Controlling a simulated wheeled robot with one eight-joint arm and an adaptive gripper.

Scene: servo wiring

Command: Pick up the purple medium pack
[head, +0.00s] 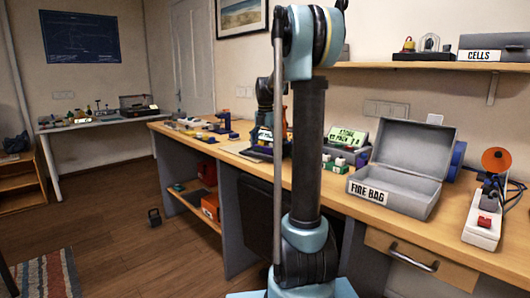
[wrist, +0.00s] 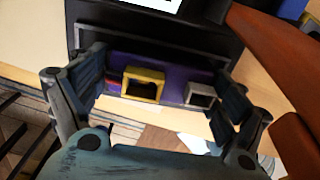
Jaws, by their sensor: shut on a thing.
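The purple medium pack (wrist: 174,88) shows in the wrist view between the two fingers of my gripper (wrist: 162,100). Its near end carries a yellow connector (wrist: 144,84) and a smaller pale grey connector (wrist: 201,95). The dark fingers stand at its left and right ends, and my gripper is shut on it. A dark surround lies behind and above the pack. In the head view my own arm stands in front of the work area, and I cannot make out the pack or the fingertips there.
The long wooden bench (head: 457,240) bears an open grey fire bag box (head: 400,195), a green-screened device (head: 346,138) and a white power strip (head: 482,228). In the wrist view, orange-brown bars (wrist: 270,40) lie close on the right.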

